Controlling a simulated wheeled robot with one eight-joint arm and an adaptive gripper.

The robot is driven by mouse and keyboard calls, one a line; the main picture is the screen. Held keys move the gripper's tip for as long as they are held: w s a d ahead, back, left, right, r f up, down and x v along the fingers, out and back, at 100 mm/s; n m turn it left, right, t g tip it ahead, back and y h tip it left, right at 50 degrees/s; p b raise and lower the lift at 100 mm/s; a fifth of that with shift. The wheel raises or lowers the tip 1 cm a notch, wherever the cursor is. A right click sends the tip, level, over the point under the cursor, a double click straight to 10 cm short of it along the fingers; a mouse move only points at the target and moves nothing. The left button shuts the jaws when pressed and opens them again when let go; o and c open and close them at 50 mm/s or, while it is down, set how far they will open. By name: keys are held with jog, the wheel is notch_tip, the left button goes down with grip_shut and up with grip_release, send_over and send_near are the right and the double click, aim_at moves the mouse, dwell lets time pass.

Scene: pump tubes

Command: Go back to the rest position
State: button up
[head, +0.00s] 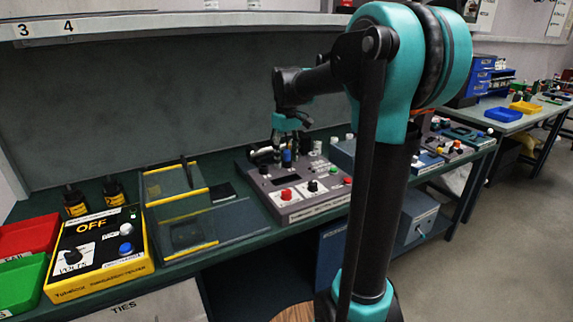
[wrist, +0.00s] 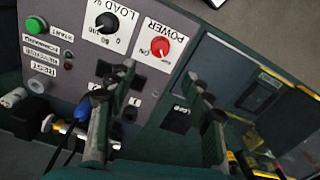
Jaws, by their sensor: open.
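My gripper (head: 290,133) hangs from my arm above the back part of a grey control box on the bench. In the wrist view its two fingers (wrist: 163,85) are spread apart with nothing between them. The grey control box (head: 312,208) carries a red knob and a black knob; in the wrist view its panel (wrist: 70,70) shows the labels POWER and LOAD. A blue fitting (wrist: 84,107) and a metallic piece with a white end (wrist: 62,126) lie by the left finger, partly hidden by it. I cannot tell whether the finger touches them.
A yellow-edged clear fixture (head: 180,212) stands left of the box. Further left are a black and yellow voltage box (head: 98,250), red (head: 28,236) and green (head: 20,284) bins, and two dark bottles (head: 75,203). More devices (head: 430,160) stand right. The floor (head: 480,260) at right is clear.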

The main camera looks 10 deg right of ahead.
jog(key=s+d+f+m+t, duration=0.2)
jog(key=s+f+m, duration=0.1)
jog(key=s+f, duration=0.6)
jog(key=s+d+f+m+t, duration=0.2)
jog(key=s+f+m, duration=0.1)
jog(key=s+f, duration=0.7)
jog(key=s, duration=0.3)
jog(key=shift+s+f, duration=0.15)
jog(key=shift+f, duration=0.1)
